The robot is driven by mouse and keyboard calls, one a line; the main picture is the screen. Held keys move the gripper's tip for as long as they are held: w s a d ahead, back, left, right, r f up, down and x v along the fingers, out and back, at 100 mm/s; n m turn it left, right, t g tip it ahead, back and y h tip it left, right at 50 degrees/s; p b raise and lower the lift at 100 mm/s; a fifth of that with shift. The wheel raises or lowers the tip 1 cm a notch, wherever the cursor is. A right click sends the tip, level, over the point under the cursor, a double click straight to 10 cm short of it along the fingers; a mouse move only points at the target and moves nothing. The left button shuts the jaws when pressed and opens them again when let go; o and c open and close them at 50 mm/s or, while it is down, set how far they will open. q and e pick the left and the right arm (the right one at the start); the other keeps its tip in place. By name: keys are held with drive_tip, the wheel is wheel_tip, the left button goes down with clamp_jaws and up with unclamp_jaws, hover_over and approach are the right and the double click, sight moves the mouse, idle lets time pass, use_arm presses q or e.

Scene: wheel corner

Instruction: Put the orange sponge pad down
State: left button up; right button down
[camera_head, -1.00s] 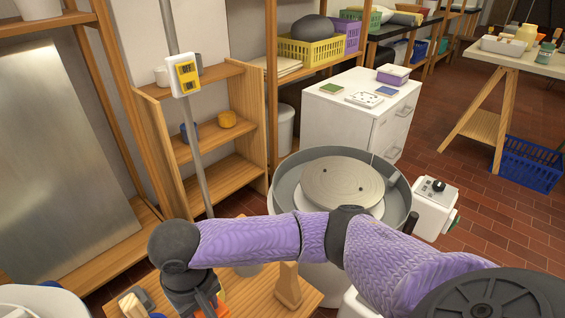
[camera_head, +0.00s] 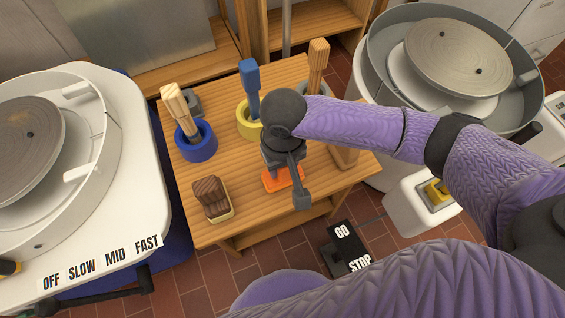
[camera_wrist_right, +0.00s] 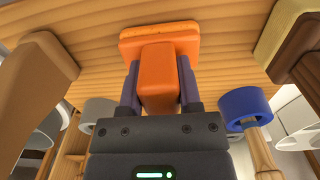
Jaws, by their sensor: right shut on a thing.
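The orange sponge pad (camera_head: 284,179) shows below my right gripper (camera_head: 284,168), over the front right part of the wooden table (camera_head: 235,226). In the right wrist view, the pad's flat orange plate (camera_wrist_right: 160,38) lies beyond the fingertips, and its upright block (camera_wrist_right: 157,80) sits between the two fingers of the right gripper (camera_wrist_right: 158,88). The gripper is shut on this block. The plate is at or very close to the wooden surface; I cannot tell whether it touches. My left gripper is out of view.
A brown block brush (camera_head: 211,199) lies left of the pad. Behind stand a blue ring pot (camera_head: 197,147) and a yellow ring pot (camera_head: 247,122), both with tools. Pottery wheels flank the table: a left one (camera_head: 100,130) and a right one (camera_head: 450,55). A GO/STOP pedal (camera_head: 345,250) is on the floor.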

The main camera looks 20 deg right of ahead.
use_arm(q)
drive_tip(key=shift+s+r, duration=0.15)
use_arm(e)
drive_tip(key=shift+c, duration=1.4)
unclamp_jaws()
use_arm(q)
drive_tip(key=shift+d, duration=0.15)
use_arm(e)
drive_tip(key=shift+r, duration=0.3)
wheel_tip(320, 180, up, 11)
drive_tip(key=p, duration=0.9)
drive_tip(key=shift+r, duration=0.4)
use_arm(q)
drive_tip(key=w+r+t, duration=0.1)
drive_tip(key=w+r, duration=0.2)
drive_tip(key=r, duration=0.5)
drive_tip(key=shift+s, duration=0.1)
use_arm(e)
drive_tip(key=shift+f, duration=0.1)
